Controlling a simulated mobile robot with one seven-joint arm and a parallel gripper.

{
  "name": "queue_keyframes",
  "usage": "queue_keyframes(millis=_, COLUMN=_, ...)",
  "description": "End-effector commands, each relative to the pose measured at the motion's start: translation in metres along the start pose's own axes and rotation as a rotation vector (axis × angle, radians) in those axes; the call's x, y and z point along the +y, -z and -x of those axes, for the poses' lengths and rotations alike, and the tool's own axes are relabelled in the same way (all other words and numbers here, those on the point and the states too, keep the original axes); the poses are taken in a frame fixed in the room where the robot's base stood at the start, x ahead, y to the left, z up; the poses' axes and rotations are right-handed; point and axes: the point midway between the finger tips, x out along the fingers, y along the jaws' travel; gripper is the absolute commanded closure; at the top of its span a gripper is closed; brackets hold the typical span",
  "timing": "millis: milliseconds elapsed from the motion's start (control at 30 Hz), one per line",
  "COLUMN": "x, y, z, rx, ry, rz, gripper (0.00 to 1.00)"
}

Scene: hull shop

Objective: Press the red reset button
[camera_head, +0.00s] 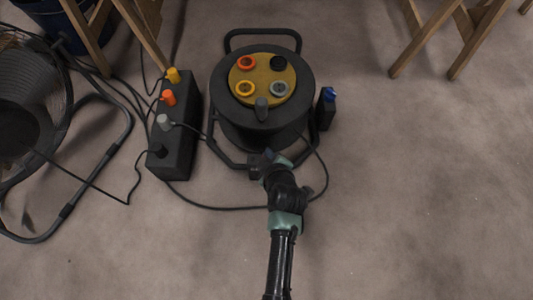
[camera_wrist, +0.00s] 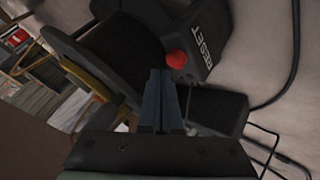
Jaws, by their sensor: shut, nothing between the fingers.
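The red reset button (camera_wrist: 176,59) shows in the wrist view as a small red dome on a black housing (camera_wrist: 211,35) with "RESET" in white letters. The housing sits beside the drum of the black cable reel (camera_wrist: 135,45). In the head view I cannot make out the button; the reel (camera_head: 262,130) stands upright on the floor in front of my arm. My gripper (camera_head: 264,157) is at the near foot of the reel. In the wrist view its fingers (camera_wrist: 158,72) are shut and empty, tips just left of the button; I cannot tell whether they touch anything.
A black socket box (camera_head: 176,140) with coloured plugs lies left of the reel. A fan (camera_head: 40,110) stands further left. A cable (camera_head: 220,208) loops on the floor nearby. The floor at right is clear; wooden legs (camera_head: 430,35) stand behind.

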Motion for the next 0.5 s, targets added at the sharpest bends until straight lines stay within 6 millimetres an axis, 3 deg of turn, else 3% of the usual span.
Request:
queue_keyframes(millis=267, x=0.001, y=0.001, z=0.001, rx=0.001, ry=0.0, rz=0.0, gripper=1.0)
queue_keyframes(millis=500, x=0.012, y=0.012, z=0.016, rx=0.001, ry=-0.001, rz=0.0, gripper=1.0)
